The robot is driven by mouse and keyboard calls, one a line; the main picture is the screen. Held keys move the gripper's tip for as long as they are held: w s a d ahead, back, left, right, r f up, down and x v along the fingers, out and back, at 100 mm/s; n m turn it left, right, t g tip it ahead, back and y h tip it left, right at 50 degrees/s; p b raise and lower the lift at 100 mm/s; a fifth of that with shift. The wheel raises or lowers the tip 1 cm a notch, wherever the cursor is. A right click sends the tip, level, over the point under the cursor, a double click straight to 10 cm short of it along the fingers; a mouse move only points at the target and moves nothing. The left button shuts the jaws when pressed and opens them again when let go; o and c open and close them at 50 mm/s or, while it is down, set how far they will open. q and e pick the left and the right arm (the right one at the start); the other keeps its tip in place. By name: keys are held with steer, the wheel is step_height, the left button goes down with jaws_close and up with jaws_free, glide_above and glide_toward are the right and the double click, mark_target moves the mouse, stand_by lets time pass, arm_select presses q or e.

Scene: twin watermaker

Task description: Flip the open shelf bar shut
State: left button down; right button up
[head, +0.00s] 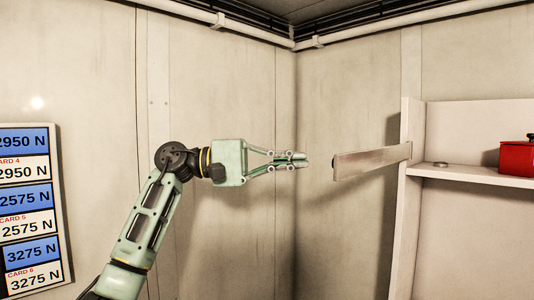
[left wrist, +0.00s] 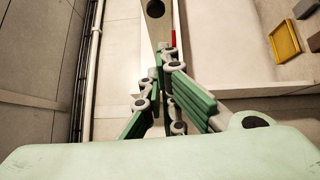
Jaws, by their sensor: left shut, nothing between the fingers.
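The shelf bar (head: 372,160) is a flat grey metal bar. In the head view it sticks out to the left from the shelf's white side post, so it stands open. My left gripper (head: 304,160) is shut and empty, pointing right at about the bar's height. In the picture a small gap lies between its fingertips and the bar's free end. In the left wrist view the shut fingers (left wrist: 165,75) show in the middle, with a pale bar-like piece with a dark hole (left wrist: 156,10) beyond them. My right gripper is in neither view.
The white shelf (head: 478,175) carries a red box (head: 517,158) and a small round grey disc (head: 440,164). A card board (head: 28,210) hangs at the left. A yellow tray (left wrist: 285,42) shows in the left wrist view. The wall corner behind my gripper is bare.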

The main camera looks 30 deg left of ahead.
arm_select(q)
steer(key=d, duration=0.2)
steer(key=s+d+p, duration=0.1)
steer(key=d, duration=0.1)
steer(key=shift+d+r, duration=0.1)
steer(key=shift+d, duration=0.05)
steer(key=shift+s+d, duration=0.1)
